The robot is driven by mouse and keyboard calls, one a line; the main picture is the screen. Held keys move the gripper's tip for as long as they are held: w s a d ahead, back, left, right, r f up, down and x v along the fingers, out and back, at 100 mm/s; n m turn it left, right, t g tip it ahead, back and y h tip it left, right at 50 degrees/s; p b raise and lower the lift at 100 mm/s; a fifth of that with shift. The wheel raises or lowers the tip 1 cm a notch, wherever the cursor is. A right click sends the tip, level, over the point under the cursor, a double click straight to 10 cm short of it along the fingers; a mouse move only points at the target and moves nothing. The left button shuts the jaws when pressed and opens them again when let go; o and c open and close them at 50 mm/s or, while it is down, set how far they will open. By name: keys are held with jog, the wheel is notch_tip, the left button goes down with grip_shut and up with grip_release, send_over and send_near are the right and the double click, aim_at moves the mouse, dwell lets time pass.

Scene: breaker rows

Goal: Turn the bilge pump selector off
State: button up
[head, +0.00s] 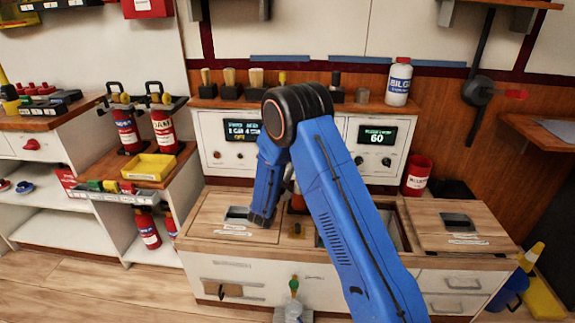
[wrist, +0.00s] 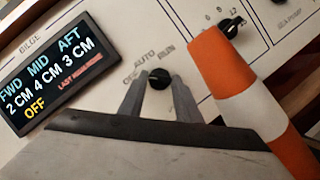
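The bilge pump selector is a small round black knob (wrist: 159,79) on the white panel, under the labels OFF, AUTO and RUN in the wrist view. Where its pointer aims is not clear. The bilge display (wrist: 48,72) beside it shows FWD, MID and AFT readings and the word OFF in yellow; it also shows in the head view (head: 240,126). My gripper (wrist: 159,86) has its two grey fingertips on either side of the knob, very close to it. Whether they touch it cannot be told. In the head view my blue arm hides the gripper and the knob.
An orange and white striped cone-like object (wrist: 248,100) stands close to the right of my gripper. Another black knob (wrist: 231,27) is on the panel beyond it. A second display (head: 377,135) reads 60. A red can (head: 417,175) stands right of the panels.

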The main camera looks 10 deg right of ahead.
jog(key=shift+o, duration=1.4)
jog(key=shift+s+a, duration=0.1)
jog(key=v, duration=1.7)
